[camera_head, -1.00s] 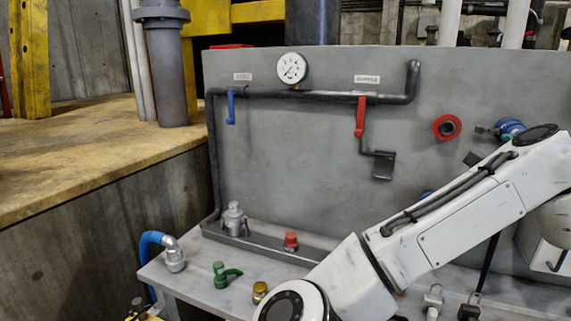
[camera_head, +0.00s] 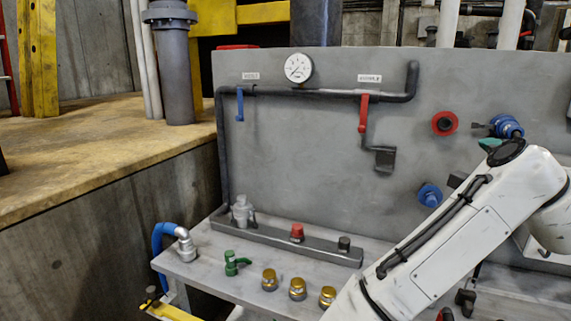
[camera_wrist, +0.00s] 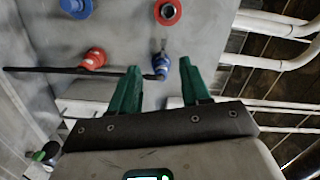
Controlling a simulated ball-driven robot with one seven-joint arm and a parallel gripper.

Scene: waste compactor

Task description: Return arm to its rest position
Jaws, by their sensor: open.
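My gripper (camera_wrist: 160,85) shows in the wrist view with its two green fingers spread apart and nothing between them. A grey wall panel with red and blue fittings lies beyond the fingertips. In the head view my white arm crosses the lower right, in front of the bench and panel. A green finger part of my gripper (camera_head: 490,144) shows just behind the arm's dark joint; the rest of the gripper is hidden there.
The panel (camera_head: 300,150) carries a gauge (camera_head: 299,68), a blue lever (camera_head: 239,104), a red lever (camera_head: 363,112), a red fitting (camera_head: 445,123) and a blue fitting (camera_head: 430,195). The bench (camera_head: 225,265) holds a green valve (camera_head: 236,263) and several brass caps (camera_head: 298,289). A wooden-topped ledge (camera_head: 90,160) stands left.

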